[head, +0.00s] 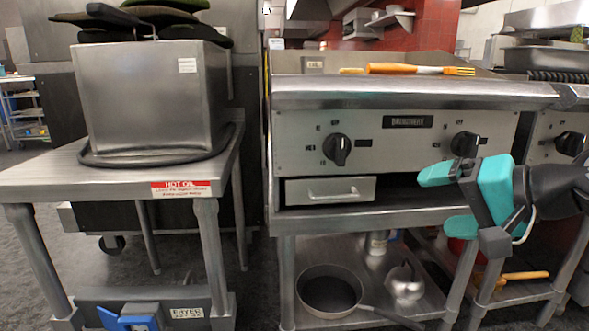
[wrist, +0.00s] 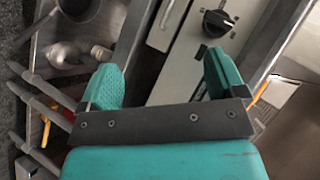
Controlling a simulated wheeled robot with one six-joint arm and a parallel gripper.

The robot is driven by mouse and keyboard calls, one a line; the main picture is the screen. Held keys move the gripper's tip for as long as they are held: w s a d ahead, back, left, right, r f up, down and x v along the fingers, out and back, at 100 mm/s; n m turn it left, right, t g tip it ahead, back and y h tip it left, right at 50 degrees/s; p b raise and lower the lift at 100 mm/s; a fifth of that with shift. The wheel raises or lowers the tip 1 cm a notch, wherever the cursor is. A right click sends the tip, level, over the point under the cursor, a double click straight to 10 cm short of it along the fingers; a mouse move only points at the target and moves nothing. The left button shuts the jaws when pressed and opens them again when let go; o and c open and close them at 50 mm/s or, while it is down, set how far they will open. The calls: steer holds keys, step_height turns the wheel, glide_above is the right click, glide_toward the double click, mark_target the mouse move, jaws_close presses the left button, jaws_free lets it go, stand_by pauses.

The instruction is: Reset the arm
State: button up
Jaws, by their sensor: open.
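My gripper (head: 452,200) is at the right of the head view, in front of the griddle stove (head: 400,155). Its two teal fingers are spread apart with nothing between them. In the wrist view my gripper (wrist: 165,80) also shows open and empty, with the stove's front panel and a black knob (wrist: 217,23) beyond the fingers.
A pan (head: 330,290) and a metal kettle-like vessel (head: 404,283) sit on the lower shelf. A steel fryer box (head: 150,100) stands on a table (head: 100,177) at left. Dark floor shows between the table and stove.

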steer(key=s+a+r+n+g+h+p, duration=0.1)
steer(key=s+a+n+g+h+p, duration=0.15)
steer(key=s+a+n+g, duration=0.4)
steer(key=s+a+n+g+h+p, duration=0.1)
steer(key=s+a+n+g+p, duration=0.3)
steer(key=s+n, duration=0.45)
step_height(320, 180, up, 38)
steer(key=s+m+p, duration=0.1)
steer(key=p, duration=3.6)
steer(key=shift+s+d+m+p, duration=0.25)
steer(key=shift+d+m+p, duration=0.05)
steer(key=shift+d, duration=0.05)
steer(key=shift+f, duration=0.1)
